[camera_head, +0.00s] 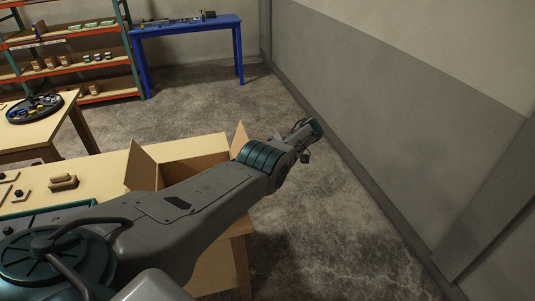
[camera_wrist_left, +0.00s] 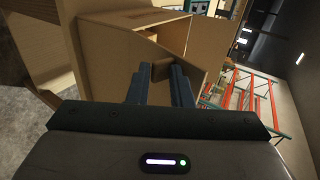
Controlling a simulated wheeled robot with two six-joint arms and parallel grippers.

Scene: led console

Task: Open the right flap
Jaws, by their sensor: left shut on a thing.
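An open cardboard box (camera_head: 195,152) stands at the far right end of the wooden table. Its right flap (camera_head: 239,138) stands up at the box's right side, partly behind my arm. In the left wrist view a cardboard panel, seemingly this right flap (camera_wrist_left: 125,48), stands in front of the box opening. My left gripper (camera_wrist_left: 160,80) is shut on a small brown tab (camera_wrist_left: 162,71) at this panel. In the head view my left arm reaches across the box to its right, and its fingertips are hidden. My right gripper is in neither view.
A left flap (camera_head: 140,168) stands up on the box's other side. Small wooden pieces (camera_head: 63,182) lie on the table (camera_head: 105,165). A wall (camera_head: 400,110) runs along the right, with bare floor between. A blue table (camera_head: 190,27) and shelves (camera_head: 70,48) stand far behind.

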